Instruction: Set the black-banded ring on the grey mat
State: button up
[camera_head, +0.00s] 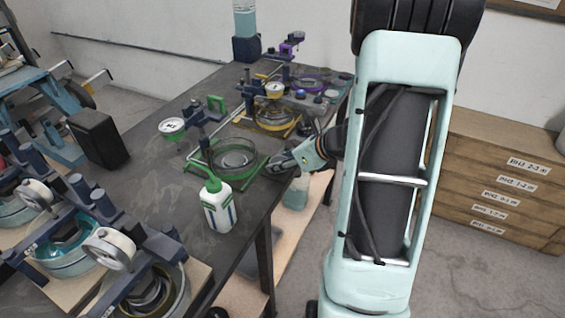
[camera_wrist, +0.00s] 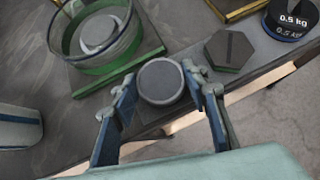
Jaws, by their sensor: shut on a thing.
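My gripper (camera_wrist: 161,76) is shut on a round piece with a flat grey top and a dark edge, which I take for the black-banded ring (camera_wrist: 160,84). One finger is on each side of it. In the head view my gripper (camera_head: 287,162) is at the table's right edge, beside the green-framed glass dish, and mostly hides the ring. A dark grey hexagonal piece (camera_wrist: 229,50) with a line across it lies just beyond, to the right; I cannot tell whether it is the grey mat. No other grey mat is clear.
The glass dish (camera_head: 235,155) on its green base is close at my gripper's left. A green-capped bottle (camera_head: 218,203) stands nearer. A blue-banded 0.5 kg weight (camera_wrist: 289,18) is at the upper right. The table edge drops off beneath my gripper.

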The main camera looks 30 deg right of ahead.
jog(key=shift+f, duration=0.2)
jog(key=o, duration=1.3)
jog(key=shift+r, duration=0.1)
jog(key=shift+r, duration=0.2)
jog(key=p+v, duration=0.1)
jog(key=v, duration=1.1)
jog(key=shift+f+p, duration=0.1)
jog(key=shift+p, duration=0.3)
